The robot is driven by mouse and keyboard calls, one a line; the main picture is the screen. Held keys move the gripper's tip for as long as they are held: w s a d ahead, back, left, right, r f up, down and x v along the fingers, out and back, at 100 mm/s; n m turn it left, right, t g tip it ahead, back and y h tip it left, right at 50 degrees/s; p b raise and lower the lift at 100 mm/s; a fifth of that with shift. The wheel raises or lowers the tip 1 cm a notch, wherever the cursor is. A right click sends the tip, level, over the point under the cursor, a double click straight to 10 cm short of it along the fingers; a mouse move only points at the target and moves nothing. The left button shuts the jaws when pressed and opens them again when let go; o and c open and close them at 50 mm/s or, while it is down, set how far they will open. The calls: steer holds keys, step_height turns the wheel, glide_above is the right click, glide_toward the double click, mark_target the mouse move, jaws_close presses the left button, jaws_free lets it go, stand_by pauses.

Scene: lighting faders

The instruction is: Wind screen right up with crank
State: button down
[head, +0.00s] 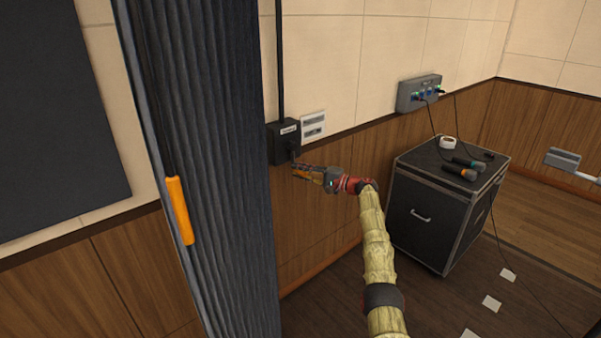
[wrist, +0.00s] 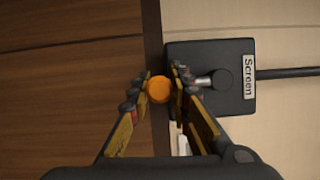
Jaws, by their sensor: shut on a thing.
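The black crank box (head: 284,143) is on the wall, with a dark rod running up from it. In the wrist view the box (wrist: 205,105) carries a label reading "Screen", a dark round hub (wrist: 222,80) and a short metal crank arm. The crank's orange knob (wrist: 159,89) sits between the fingers of my gripper (wrist: 157,84), which is shut on it. In the head view my gripper (head: 298,171) is at the box's lower front, and the knob is too small to make out clearly. A dark panel (head: 50,110) hangs at the far left; I cannot tell whether it is the screen.
A grey pleated curtain (head: 205,130) with an orange handle (head: 180,211) stands left of the box. A white plate (head: 313,125) is beside the box. A black case (head: 435,215) with microphones (head: 460,172) on top stands at right, below a grey socket box (head: 419,93).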

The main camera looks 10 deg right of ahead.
steer(key=shift+f, duration=0.4)
steer(key=c, duration=1.6)
jaws_free()
steer(key=shift+d+r, duration=0.1)
steer(key=shift+c, duration=0.2)
steer(key=shift+r, duration=0.15)
